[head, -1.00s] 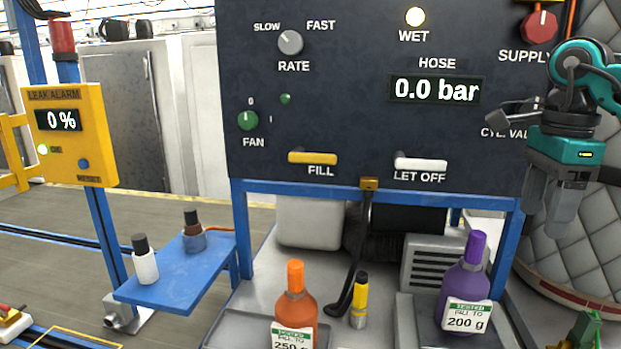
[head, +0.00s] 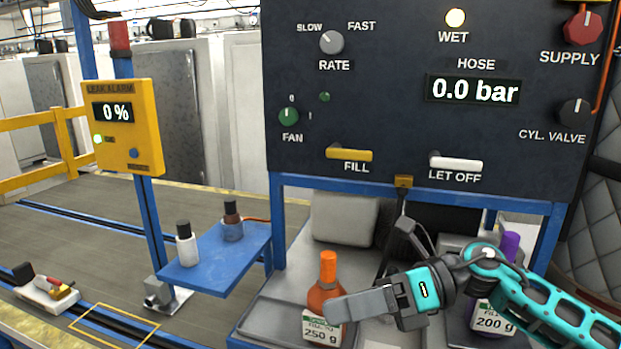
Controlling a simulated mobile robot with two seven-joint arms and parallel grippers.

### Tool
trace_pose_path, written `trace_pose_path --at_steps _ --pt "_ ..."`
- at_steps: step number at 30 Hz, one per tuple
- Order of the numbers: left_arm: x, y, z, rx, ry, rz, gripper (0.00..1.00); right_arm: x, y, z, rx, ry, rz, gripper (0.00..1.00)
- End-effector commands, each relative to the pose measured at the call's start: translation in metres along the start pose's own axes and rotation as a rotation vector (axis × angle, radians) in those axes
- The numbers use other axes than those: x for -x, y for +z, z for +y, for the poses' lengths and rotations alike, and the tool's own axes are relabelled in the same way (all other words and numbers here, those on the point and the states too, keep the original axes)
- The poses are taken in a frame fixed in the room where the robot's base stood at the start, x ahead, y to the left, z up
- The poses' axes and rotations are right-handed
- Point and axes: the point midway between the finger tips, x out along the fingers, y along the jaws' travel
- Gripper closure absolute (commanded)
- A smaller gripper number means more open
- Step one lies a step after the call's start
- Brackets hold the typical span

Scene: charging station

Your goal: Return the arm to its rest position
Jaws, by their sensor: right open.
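My right arm reaches in from the right edge, low in the head view. Its gripper (head: 338,307) is empty and points left, with its grey fingers in front of the lower part of the orange bottle (head: 328,270). The fingers overlap in this view, and I cannot tell whether they touch the bottle. The forearm covers most of the purple bottle (head: 511,246); its cap and part of its 200 g label show. My left gripper is not in view.
The dark control panel (head: 390,110) stands behind, on a blue frame, showing 0.0 bar. A yellow leak alarm (head: 142,152) reads 0 %. The floor at left is mostly clear.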

Motion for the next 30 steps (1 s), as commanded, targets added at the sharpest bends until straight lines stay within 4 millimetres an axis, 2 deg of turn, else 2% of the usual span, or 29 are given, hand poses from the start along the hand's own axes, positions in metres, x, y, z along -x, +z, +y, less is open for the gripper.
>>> trace_pose_path --at_steps 1,3,6,10,14,17,20,22,24,27,30 --pt "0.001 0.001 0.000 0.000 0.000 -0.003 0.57 -0.012 -0.001 0.002 -0.092 0.053 -0.101 0.35" --pt "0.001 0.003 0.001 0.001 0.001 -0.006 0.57 -0.021 0.003 0.002 -0.223 0.112 -0.248 0.35" --pt "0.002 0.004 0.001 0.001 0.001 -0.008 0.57 -0.024 0.006 -0.005 -0.430 0.184 -0.458 0.35" --pt "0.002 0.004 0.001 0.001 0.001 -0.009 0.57 -0.015 -0.001 -0.027 -0.729 0.257 -0.727 0.35" --pt "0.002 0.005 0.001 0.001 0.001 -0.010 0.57 0.003 -0.028 -0.060 -1.053 0.305 -0.994 0.35" --pt "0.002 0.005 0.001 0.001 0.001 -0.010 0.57 0.019 -0.065 -0.088 -1.311 0.325 -1.198 0.35" --pt "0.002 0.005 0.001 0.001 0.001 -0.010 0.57 0.034 -0.119 -0.113 -1.579 0.329 -1.402 0.35" --pt "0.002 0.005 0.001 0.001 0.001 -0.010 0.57 0.042 -0.163 -0.126 -1.762 0.323 -1.542 0.35" --pt "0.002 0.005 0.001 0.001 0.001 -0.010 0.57 0.048 -0.209 -0.133 -1.931 0.310 -1.673 0.35" --pt "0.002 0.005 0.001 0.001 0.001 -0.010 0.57 0.052 -0.268 -0.133 -2.128 0.284 -1.828 0.35" --pt "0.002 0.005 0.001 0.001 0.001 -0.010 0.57 0.054 -0.307 -0.129 -2.257 0.264 -1.931 0.35"
